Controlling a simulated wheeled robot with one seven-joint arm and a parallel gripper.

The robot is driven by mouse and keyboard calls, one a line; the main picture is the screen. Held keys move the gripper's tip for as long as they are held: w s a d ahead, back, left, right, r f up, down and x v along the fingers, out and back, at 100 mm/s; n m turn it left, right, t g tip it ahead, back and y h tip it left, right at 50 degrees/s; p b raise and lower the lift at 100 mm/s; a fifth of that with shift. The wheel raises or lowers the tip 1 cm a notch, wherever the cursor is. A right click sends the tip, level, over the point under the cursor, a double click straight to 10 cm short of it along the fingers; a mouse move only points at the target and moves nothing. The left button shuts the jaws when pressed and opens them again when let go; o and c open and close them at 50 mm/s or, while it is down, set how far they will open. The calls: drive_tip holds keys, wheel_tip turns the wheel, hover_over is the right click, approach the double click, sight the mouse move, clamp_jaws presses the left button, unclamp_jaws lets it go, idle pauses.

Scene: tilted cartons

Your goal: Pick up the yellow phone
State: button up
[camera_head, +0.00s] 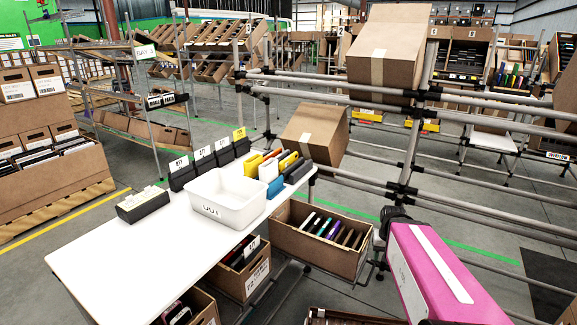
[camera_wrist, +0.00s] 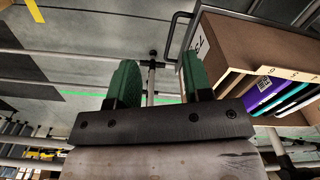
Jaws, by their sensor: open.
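Several thin upright items stand in a cluster at the right end of the white table, in the head view. Yellow ones (camera_head: 254,164) show among them, with white, blue and dark ones beside. They are too small for me to tell which is a phone. In the wrist view my gripper (camera_wrist: 158,80) has its two green fingers spread apart with nothing between them. A carton (camera_wrist: 245,42) with purple, blue and dark slim items is to the right of the fingers, apart from them. No yellow phone can be made out in the wrist view.
The white table (camera_head: 115,262) holds a white bin (camera_head: 228,198) and dark card holders (camera_head: 181,173). A carton of slim items (camera_head: 312,252) stands beyond its right edge. Grey pipe racks (camera_head: 480,112) with tilted cartons (camera_head: 316,134) fill the right side. The table's front left is bare.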

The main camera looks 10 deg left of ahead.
drive_tip(key=w+a+r+m, duration=0.1)
drive_tip(key=w+a+r, duration=0.1)
drive_tip(key=w+a, duration=0.3)
drive_tip(key=w+a+r, duration=0.2)
drive_tip(key=w+a, duration=0.1)
drive_tip(key=w, duration=0.5)
drive_tip(key=m, duration=0.3)
approach(289, 156)
drive_tip(key=shift+w+d+f, duration=0.1)
drive_tip(key=shift+d, duration=0.15)
drive_tip(key=shift+a, duration=0.15)
wheel_tip(289, 156, down, 5)
drive_tip(key=shift+f, duration=0.2)
drive_tip(key=shift+s+a+f, duration=0.1)
drive_tip(key=shift+s+f, duration=0.1)
drive_tip(key=shift+f, duration=1.15)
drive_tip(key=shift+s+f, duration=0.15)
drive_tip(key=shift+f, duration=1.2)
clamp_jaws()
